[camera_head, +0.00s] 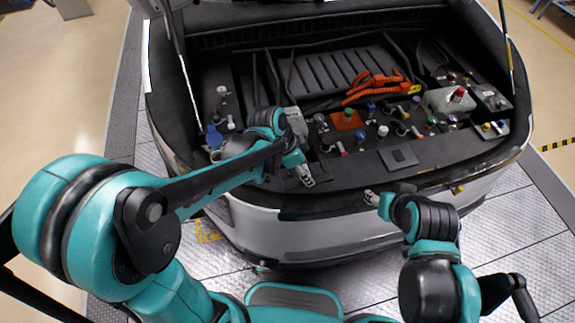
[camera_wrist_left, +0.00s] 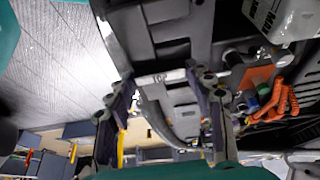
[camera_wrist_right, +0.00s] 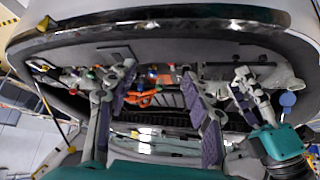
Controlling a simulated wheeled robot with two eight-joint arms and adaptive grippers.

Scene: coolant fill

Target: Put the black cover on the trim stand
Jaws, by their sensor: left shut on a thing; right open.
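My left gripper (camera_head: 303,150) is over the front left of the open car compartment. Its fingers also show in the left wrist view (camera_wrist_left: 165,88), spread wide and shut on a dark piece with a pale edge (camera_wrist_left: 162,77), which looks like the black cover. The cover's outline is hard to tell from the dark trim around it, and the arm hides part of it in the head view. My right gripper (camera_head: 415,193) is open and empty in front of the bumper; its spread fingers show in the right wrist view (camera_wrist_right: 165,98). I cannot make out the trim stand.
The compartment holds orange cables (camera_head: 375,88), a grey block with a red cap (camera_head: 450,100), a blue cap (camera_head: 214,137) and several small coloured caps. A black square plate (camera_head: 398,158) lies on the front trim. The silver bumper (camera_head: 310,235) edges the compartment. The metal floor at right looks clear.

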